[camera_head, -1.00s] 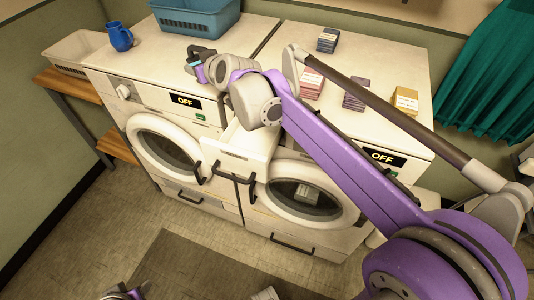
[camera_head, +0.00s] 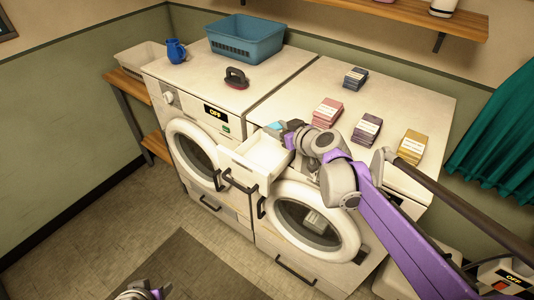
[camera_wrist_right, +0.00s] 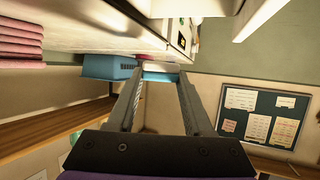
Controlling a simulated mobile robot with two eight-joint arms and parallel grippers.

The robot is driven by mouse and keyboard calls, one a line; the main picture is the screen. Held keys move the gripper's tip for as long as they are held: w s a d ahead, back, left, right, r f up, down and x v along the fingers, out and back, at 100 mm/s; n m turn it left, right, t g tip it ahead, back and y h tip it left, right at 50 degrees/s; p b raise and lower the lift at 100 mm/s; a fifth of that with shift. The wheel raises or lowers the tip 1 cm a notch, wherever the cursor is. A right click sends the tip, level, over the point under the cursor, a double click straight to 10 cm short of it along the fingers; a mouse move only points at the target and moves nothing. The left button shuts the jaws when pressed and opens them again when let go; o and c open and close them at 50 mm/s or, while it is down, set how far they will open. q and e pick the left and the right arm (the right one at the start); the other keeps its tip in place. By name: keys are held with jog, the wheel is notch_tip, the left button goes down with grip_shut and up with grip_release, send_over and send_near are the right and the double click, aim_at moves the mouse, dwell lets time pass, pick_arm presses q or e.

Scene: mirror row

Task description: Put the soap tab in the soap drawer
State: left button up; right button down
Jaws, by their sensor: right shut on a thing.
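My right gripper (camera_head: 285,127) is shut on the soap tab (camera_head: 274,127), a small light-blue piece at its fingertips. In the right wrist view the tab (camera_wrist_right: 160,77) spans the far end of the two fingers. The soap drawer (camera_head: 249,167) is a white, hollow drawer, pulled out from the front between the two machines. The gripper is over the drawer's back right part, with the tab near its rear edge; I cannot tell the exact height. Part of my left arm (camera_head: 140,292) shows at the bottom edge; its fingers cannot be made out.
A dark-handled brush (camera_head: 236,78), blue basket (camera_head: 245,38) and blue jug (camera_head: 176,50) stand on the left machine.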

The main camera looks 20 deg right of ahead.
notch_tip(320, 180, down, 10)
jog(key=shift+f+b, duration=0.2)
jog(key=shift+b, duration=0.5)
jog(key=w, duration=0.2)
jog(key=w+a, duration=0.1)
jog(key=w, duration=0.1)
jog(key=shift+f, duration=0.6)
pick_arm(q)
jog(key=shift+s+f, duration=0.25)
jog(key=shift+f, duration=0.3)
jog(key=shift+s+f, duration=0.2)
jog(key=shift+f, duration=0.3)
pick_arm(e)
jog(key=shift+s, duration=0.15)
pick_arm(q)
jog(key=shift+s+f, duration=0.1)
jog(key=shift+f, duration=0.25)
pick_arm(e)
jog(key=shift+f, duration=0.6)
